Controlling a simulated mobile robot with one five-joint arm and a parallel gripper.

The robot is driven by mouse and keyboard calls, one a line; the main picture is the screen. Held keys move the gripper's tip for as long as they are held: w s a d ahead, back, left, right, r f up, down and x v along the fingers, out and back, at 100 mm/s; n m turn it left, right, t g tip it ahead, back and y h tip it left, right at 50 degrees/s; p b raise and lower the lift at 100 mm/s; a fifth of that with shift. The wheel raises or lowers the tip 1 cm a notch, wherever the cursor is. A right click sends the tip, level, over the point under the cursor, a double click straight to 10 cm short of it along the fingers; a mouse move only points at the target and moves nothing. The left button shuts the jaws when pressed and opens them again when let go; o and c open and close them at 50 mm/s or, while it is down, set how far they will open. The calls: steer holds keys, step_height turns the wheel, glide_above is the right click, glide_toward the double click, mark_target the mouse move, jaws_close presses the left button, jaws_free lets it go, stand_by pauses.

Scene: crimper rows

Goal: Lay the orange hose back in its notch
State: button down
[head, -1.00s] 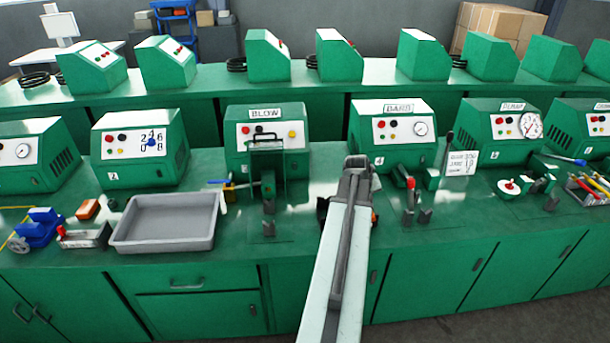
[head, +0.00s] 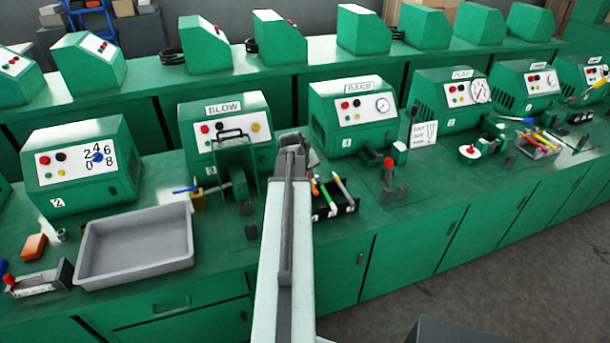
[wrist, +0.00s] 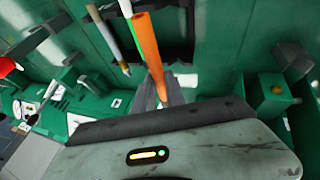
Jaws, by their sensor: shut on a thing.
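The orange hose (wrist: 147,42) is a straight thick rod in the wrist view. Its lower end is between the jaws of my gripper (wrist: 160,95), which is shut on it. It also shows in the head view (head: 315,187), just right of my gripper (head: 292,150), whose fingertips are hidden there. The black notched rack (head: 337,208) holds a green hose (head: 328,195) and a grey-white hose (head: 343,188). The rack is behind the orange hose in the wrist view (wrist: 177,42). I cannot tell whether the orange hose touches a notch.
The BLOW machine (head: 222,137) with its upright guard is left of my arm. A grey tray (head: 135,245) lies further left. A red-knobbed lever (head: 388,168) stands right of the rack. The bench front between rack and lever is mostly clear.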

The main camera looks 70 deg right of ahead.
step_height(320, 180, down, 10)
steer(key=b, duration=1)
steer(key=shift+f, duration=0.25)
steer(key=c, duration=1.3)
jaws_free()
steer(key=shift+r, duration=0.1)
steer(key=p+v, duration=0.6)
steer(key=v, duration=0.1)
steer(key=shift+a+r+p, duration=0.15)
steer(key=shift+r+p, duration=0.15)
steer(key=shift+p, duration=0.05)
